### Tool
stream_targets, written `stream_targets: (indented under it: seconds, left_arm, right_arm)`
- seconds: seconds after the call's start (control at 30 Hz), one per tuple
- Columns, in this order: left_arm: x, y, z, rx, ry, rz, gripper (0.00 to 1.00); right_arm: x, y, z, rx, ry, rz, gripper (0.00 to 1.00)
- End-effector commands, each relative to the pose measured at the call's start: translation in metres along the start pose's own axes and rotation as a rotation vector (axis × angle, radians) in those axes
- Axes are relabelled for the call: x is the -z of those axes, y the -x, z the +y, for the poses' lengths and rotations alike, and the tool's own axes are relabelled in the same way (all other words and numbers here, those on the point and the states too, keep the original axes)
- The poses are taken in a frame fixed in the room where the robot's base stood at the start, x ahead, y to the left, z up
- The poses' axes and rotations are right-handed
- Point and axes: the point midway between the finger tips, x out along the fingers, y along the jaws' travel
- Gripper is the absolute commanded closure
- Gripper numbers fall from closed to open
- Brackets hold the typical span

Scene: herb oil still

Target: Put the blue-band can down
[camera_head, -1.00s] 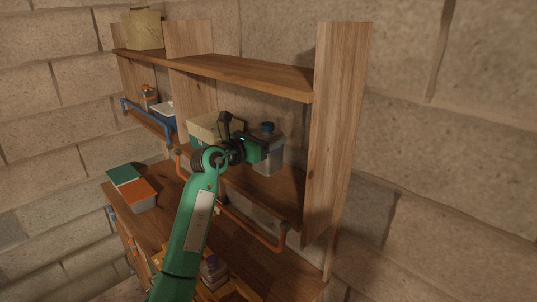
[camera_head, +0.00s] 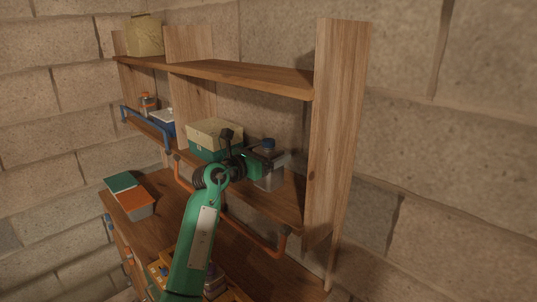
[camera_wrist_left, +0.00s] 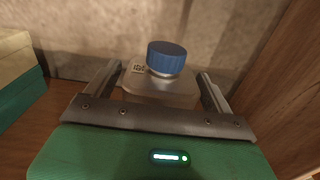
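The blue-band can (camera_head: 271,178) is a greyish can with a blue cap; its band is not clearly visible. It is upright at the right end of the middle shelf (camera_head: 286,205), near the right side panel. My left gripper (camera_head: 266,166) reaches in from the left with a finger on each side of the can and appears shut on it. The left wrist view shows the can's top (camera_wrist_left: 155,84) between the two fingers. The can's base is partly hidden, and I cannot tell whether it touches the shelf. My right gripper is out of view.
A cream and green box (camera_head: 215,138) stands left of the can on the same shelf. The wooden side panel (camera_head: 337,130) is close on the right. An orange rail (camera_head: 253,228) runs along the shelf's front. The upper shelf (camera_head: 235,77) is overhead.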

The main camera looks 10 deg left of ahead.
Motion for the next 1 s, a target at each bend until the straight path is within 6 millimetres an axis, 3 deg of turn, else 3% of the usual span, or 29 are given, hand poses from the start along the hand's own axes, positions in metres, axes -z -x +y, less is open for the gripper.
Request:
stream_targets:
  seconds: [0.37, 0.8, 1.0]
  left_arm:
    - [-0.003, 0.005, 0.001, -0.002, 0.0, 0.0, 0.15]
    - [-0.003, 0.09, 0.0, -0.002, -0.003, 0.002, 0.15]
    - [-0.003, 0.115, 0.0, -0.001, -0.001, -0.001, 0.15]
  right_arm:
    - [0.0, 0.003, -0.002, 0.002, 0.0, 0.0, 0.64]
    - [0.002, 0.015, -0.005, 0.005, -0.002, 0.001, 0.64]
    - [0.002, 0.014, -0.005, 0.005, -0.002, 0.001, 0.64]
